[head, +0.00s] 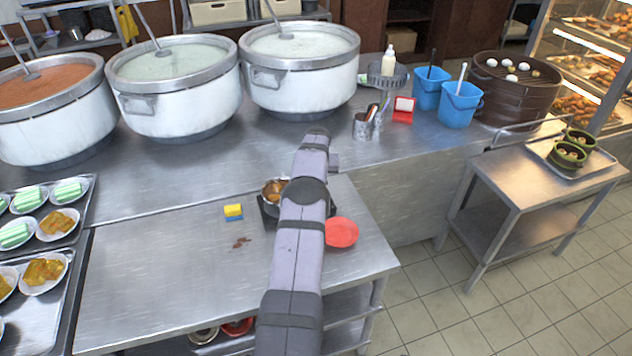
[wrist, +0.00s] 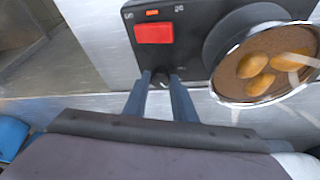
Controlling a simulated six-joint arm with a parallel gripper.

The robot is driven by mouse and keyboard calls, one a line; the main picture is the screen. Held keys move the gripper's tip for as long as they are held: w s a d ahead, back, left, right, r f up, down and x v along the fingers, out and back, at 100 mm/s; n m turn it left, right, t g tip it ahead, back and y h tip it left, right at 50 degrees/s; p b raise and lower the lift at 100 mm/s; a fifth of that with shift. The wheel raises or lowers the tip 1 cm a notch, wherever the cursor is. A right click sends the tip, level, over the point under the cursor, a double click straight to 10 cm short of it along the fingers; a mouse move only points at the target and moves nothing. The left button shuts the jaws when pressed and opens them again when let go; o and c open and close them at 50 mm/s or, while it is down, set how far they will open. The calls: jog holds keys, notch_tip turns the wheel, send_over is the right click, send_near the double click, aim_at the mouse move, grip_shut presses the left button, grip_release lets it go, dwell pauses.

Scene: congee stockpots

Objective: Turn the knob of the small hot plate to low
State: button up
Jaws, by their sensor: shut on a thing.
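The small hot plate (head: 267,209) is dark and sits on the steel counter, mostly hidden behind my arm in the head view. In the wrist view, its black body (wrist: 193,50) carries a red switch (wrist: 154,32) and a small orange mark. Its dark knob (wrist: 160,78) is on the edge nearest my gripper. My gripper (wrist: 161,85) has its two blue-grey fingers on either side of the knob and is shut on it. The knob's pointer and setting cannot be made out. In the head view, my arm hides the fingers and the knob.
A pot of brown eggs (wrist: 255,65) stands on the hot plate, close beside my gripper. A red plate (head: 341,232) lies right of my arm, and a yellow and blue sponge (head: 233,211) lies left. Large stockpots (head: 303,75) stand behind.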

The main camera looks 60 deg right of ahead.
jog(key=shift+f+m+b, duration=0.1)
jog(key=shift+m+b, duration=0.2)
jog(key=shift+w+m+g+h+b, duration=0.15)
jog(key=shift+m+g+h+b, duration=0.25)
jog(key=shift+m+b, duration=0.75)
jog(key=shift+m+g, duration=0.6)
jog(key=shift+m, duration=0.95)
jog(key=o, duration=1)
jog(key=shift+a, duration=0.1)
jog(key=shift+o, duration=0.2)
jog(key=shift+r, duration=0.25)
jog(key=b+v, duration=0.3)
jog(key=v, duration=0.4)
